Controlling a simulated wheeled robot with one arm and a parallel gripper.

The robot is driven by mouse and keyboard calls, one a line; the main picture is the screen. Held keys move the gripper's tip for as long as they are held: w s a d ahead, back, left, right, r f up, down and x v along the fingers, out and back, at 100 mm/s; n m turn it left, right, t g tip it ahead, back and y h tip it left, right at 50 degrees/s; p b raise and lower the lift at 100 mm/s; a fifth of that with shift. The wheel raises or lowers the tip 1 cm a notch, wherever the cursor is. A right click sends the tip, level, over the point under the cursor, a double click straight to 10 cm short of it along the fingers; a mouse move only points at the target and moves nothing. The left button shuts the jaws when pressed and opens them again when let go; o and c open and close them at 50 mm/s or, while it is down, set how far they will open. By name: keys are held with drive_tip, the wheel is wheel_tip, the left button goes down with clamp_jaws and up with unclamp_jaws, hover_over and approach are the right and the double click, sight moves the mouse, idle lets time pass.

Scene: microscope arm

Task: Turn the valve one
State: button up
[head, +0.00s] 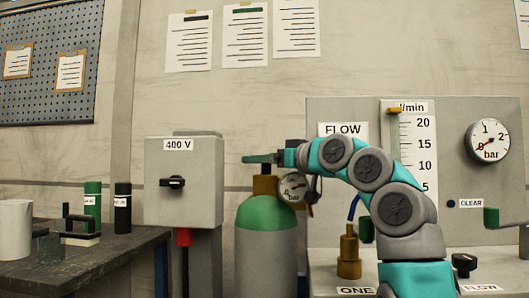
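A brass valve body (348,258) with a blue hose stands above the label ONE (356,291). A green piece (366,230) beside it, perhaps its lever, is partly hidden by my arm. A green-topped gas cylinder (264,235) stands to the left, with a brass fitting (265,185) and a round bar gauge (294,187). A flat green piece (258,158) lies across above the fitting, and I cannot tell if it is a lever. My gripper (284,156) is at this piece, above the cylinder. Its fingers are not clear, so open or shut cannot be told.
A panel on the right has a FLOW scale (408,145), a dial gauge (488,141), a green lever (491,218) and a black knob (464,265). A 400 V box (183,180) is left of the cylinder. A dark table (90,258) holds a cup and bottles.

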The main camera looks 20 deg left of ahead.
drive_tip(key=n+g+p, duration=0.1)
drive_tip(key=g+y+p, duration=0.1)
drive_tip(key=p, duration=0.1)
drive_tip(key=shift+w+r+n+p, duration=0.1)
drive_tip(key=shift+r+n+p, duration=0.2)
drive_tip(key=shift+r+n, duration=0.1)
drive_tip(key=g+p, duration=0.1)
drive_tip(key=n+g+p, duration=0.1)
drive_tip(key=p, duration=0.1)
drive_tip(key=shift+f+n+g+y, duration=0.2)
drive_tip(key=shift+n+g+y, duration=0.1)
drive_tip(key=shift+f+g, duration=0.15)
drive_tip(key=shift+g, duration=0.15)
drive_tip(key=shift+s, duration=0.2)
drive_tip(key=shift+f, duration=0.1)
drive_tip(key=o, duration=1.1)
drive_tip(key=shift+d, duration=0.1)
drive_tip(key=shift+s+d+b, duration=0.15)
drive_tip(key=shift+d+b, duration=0.1)
drive_tip(key=shift+d, duration=1)
drive_tip(key=shift+s+d+b, duration=0.2)
drive_tip(key=shift+d+b, duration=0.05)
drive_tip(key=shift+d, duration=1.05)
drive_tip(key=shift+s+d+b, duration=0.15)
drive_tip(key=shift+d+b, duration=0.1)
drive_tip(key=shift+d, duration=1)
